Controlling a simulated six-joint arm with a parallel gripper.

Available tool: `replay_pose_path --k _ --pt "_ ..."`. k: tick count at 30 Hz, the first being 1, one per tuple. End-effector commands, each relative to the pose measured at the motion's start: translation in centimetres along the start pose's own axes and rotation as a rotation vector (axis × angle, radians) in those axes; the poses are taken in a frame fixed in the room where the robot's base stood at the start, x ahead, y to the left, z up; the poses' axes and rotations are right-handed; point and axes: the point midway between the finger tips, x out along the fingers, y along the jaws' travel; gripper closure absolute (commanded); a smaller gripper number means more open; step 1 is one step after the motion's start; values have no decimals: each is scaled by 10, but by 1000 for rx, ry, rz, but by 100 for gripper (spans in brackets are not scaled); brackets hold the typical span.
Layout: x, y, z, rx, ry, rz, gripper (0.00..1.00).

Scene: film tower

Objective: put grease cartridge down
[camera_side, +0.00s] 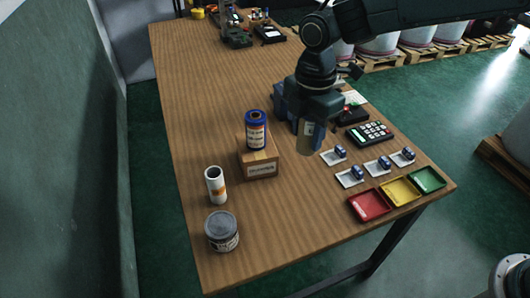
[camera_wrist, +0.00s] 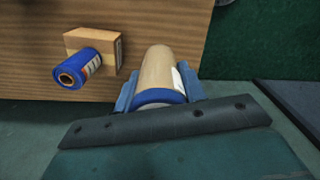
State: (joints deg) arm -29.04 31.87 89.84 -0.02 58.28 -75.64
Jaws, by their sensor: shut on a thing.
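My gripper (camera_side: 309,118) points down over the right middle of the wooden table and is shut on a tan cylinder with a label, the grease cartridge (camera_side: 306,140). In the wrist view the cartridge (camera_wrist: 157,68) lies between the two blue fingers, with a blue band at the end near the palm. It appears held above the table; the exact gap cannot be told. A blue-wrapped roll (camera_side: 256,130) stands on a small cardboard box (camera_side: 260,164), left of my gripper; they also show in the wrist view.
A white tube (camera_side: 215,185) and a grey tin (camera_side: 222,232) stand at the table's front left. Red (camera_side: 369,205), yellow (camera_side: 399,191) and green (camera_side: 428,180) trays line the right edge. Several small blue items on white cards and a calculator (camera_side: 369,134) lie behind them. The front middle is clear.

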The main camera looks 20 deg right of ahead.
Motion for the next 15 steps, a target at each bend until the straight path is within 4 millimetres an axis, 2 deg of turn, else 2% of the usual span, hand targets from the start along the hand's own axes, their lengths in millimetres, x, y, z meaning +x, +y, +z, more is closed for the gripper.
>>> replay_pose_path --k 1,6,10,15 --pt "-1 -4 -15 -54 0 1 84" --pt "-2 -18 -53 -211 0 0 84" --pt "-2 -26 -72 -291 0 0 84" --pt "-2 -30 -81 -333 0 0 84"
